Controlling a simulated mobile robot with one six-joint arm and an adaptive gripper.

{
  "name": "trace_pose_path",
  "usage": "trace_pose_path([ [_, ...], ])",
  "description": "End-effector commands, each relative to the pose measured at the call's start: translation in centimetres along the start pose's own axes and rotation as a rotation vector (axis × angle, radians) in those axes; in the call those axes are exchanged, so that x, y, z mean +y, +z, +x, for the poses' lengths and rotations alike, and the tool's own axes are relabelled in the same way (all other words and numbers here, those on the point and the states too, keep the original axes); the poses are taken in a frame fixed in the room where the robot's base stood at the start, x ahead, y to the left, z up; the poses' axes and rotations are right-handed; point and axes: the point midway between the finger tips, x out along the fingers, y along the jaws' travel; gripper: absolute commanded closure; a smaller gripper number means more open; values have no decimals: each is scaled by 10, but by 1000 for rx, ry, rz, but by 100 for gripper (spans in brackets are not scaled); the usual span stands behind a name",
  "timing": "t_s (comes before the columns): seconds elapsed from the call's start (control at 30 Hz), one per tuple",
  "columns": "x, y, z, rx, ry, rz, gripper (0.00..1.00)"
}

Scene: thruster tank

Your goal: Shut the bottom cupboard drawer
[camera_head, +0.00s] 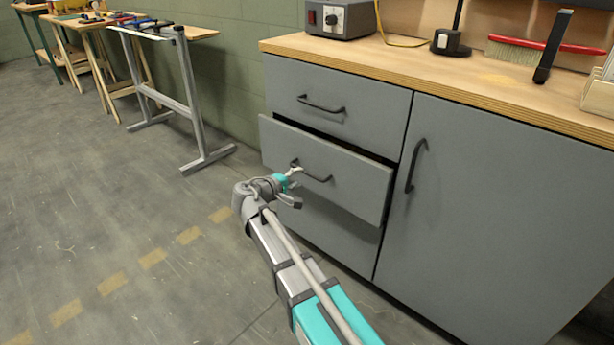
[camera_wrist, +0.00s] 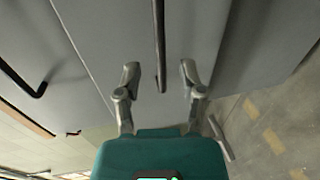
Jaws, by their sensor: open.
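The grey cupboard (camera_head: 480,200) has a drawer front (camera_head: 352,182) standing part-way out, with a dark gap along its top edge. This is the lower of the two drawer fronts whose handles show. Its dark bar handle (camera_head: 318,176) also shows in the wrist view (camera_wrist: 159,50). My gripper (camera_head: 295,187) is in front of this drawer, close to the handle. In the wrist view its two fingers (camera_wrist: 159,72) are apart, with the handle's end between them and nothing gripped. Contact with the handle or front cannot be told.
The top drawer (camera_head: 350,108) is closed above. A grey front (camera_head: 345,235) lies below the open drawer, partly hidden by my arm. A door with a handle (camera_head: 415,165) is at the right. The worktop (camera_head: 430,75) bears a device and brush. Open floor lies left.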

Motion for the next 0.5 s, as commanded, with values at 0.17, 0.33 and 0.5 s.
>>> trace_pose_path([
  [0.17,-1,-1,27,-1,0,0,49],
  [0.33,-1,-1,44,-1,0,1,49],
  [0.5,0,-1,51,1,0,0,49],
])
